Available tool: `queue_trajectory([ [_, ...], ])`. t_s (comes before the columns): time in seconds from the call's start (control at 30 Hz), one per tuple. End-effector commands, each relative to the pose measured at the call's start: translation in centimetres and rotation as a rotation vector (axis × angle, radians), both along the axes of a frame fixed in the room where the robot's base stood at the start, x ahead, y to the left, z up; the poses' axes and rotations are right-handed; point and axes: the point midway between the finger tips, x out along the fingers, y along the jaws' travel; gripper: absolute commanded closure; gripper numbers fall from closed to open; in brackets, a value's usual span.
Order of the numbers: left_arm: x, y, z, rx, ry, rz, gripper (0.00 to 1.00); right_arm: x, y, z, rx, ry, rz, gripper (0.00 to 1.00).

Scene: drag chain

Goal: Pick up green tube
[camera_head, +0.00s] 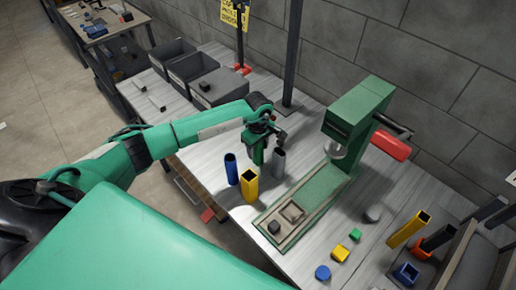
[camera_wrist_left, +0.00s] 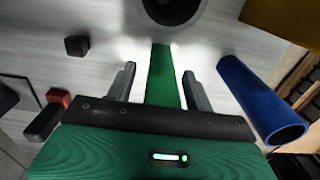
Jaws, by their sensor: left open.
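The green tube (camera_head: 258,155) stands upright on the table behind the yellow tube, below my left gripper (camera_head: 265,128). In the left wrist view the green tube (camera_wrist_left: 163,75) lies between the two open fingers of my left gripper (camera_wrist_left: 159,70), with a gap visible on each side. The blue tube (camera_head: 231,168) is at its left and the grey tube (camera_head: 278,162) at its right. The blue tube also shows in the left wrist view (camera_wrist_left: 255,95). The yellow tube (camera_head: 249,187) stands in front. My right gripper is not in view.
A green press (camera_head: 358,110) with a long green base (camera_head: 322,190) stands to the right. Dark bins (camera_head: 190,65) are at the back left. Coloured blocks (camera_head: 340,253) and another yellow tube (camera_head: 408,230) are at the front right. A small dark block (camera_wrist_left: 76,45) shows in the left wrist view.

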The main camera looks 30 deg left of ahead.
Motion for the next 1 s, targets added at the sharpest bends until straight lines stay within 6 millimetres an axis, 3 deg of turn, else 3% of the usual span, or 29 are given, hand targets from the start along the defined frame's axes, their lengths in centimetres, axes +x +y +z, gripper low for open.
queue_trajectory([
  [0.17,0.0,0.0,0.0,0.000,-0.001,0.000,0.47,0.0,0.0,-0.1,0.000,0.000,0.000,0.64],
  [0.43,0.0,0.0,0.0,0.000,-0.001,0.000,0.98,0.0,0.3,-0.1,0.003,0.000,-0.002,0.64],
  [0.77,0.0,0.0,0.2,-0.001,-0.002,0.000,0.98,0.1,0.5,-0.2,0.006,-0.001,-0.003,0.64],
  [1.0,0.1,0.1,2.5,-0.001,-0.005,-0.001,0.98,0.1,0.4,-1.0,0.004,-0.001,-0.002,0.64],
])
